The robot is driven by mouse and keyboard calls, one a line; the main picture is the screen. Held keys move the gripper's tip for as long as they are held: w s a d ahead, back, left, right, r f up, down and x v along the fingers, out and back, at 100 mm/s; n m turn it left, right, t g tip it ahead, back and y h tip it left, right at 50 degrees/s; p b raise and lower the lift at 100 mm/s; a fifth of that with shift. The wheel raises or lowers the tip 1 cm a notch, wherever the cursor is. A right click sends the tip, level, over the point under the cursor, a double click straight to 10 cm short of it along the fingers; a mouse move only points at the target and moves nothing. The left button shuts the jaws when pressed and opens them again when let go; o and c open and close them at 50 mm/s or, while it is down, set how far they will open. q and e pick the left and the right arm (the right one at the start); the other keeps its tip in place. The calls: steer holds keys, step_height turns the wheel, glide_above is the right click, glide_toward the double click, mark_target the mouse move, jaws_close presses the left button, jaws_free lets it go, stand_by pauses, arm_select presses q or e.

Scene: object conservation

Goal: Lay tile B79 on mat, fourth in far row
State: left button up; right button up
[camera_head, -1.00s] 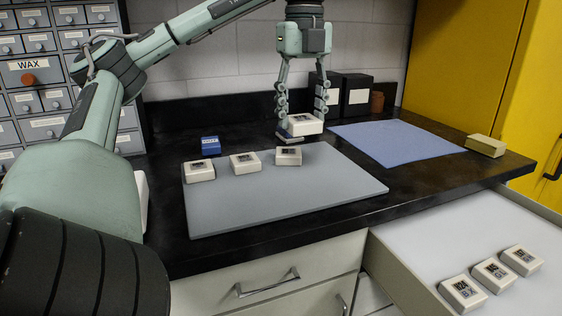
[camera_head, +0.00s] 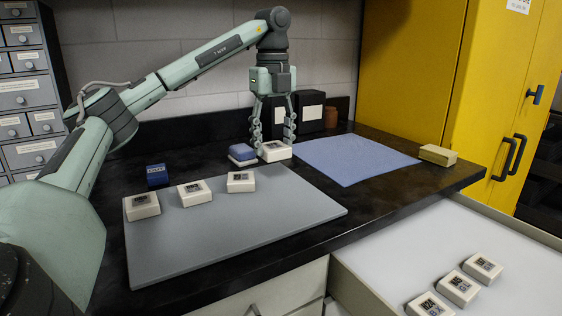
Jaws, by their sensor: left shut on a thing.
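My left gripper (camera_head: 274,140) is shut on a white tile (camera_head: 276,151) with a dark printed mark on top; its label is too small to read. The held tile is level at the far right corner of the grey mat (camera_head: 225,240); I cannot tell whether it touches the mat. Three white tiles stand in a row along the mat's far side: the left one (camera_head: 142,206), the middle one (camera_head: 195,193) and the right one (camera_head: 241,181). The held tile is to the right of and beyond the right one, with a gap between. My right gripper is not in view.
A blue box (camera_head: 157,175) and a blue-and-white block (camera_head: 242,154) stand behind the mat. A blue cloth (camera_head: 358,160) and a tan block (camera_head: 438,155) are to the right. Three white tiles (camera_head: 458,288) lie in the open drawer (camera_head: 400,255). The mat's near part is clear.

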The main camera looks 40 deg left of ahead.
mark_target(282, 176)
arm_select(q)
steer(key=w+f, duration=0.1)
steer(key=w, duration=0.1)
steer(key=w+a+f, duration=0.1)
steer(key=w, duration=0.1)
steer(key=shift+f, duration=0.3)
steer(key=shift+s+f, duration=0.1)
steer(key=shift+f, duration=1.95)
steer(key=o, duration=1.3)
steer(key=shift+r, duration=0.1)
step_height(282, 176, up, 12)
steer(key=shift+r, duration=0.1)
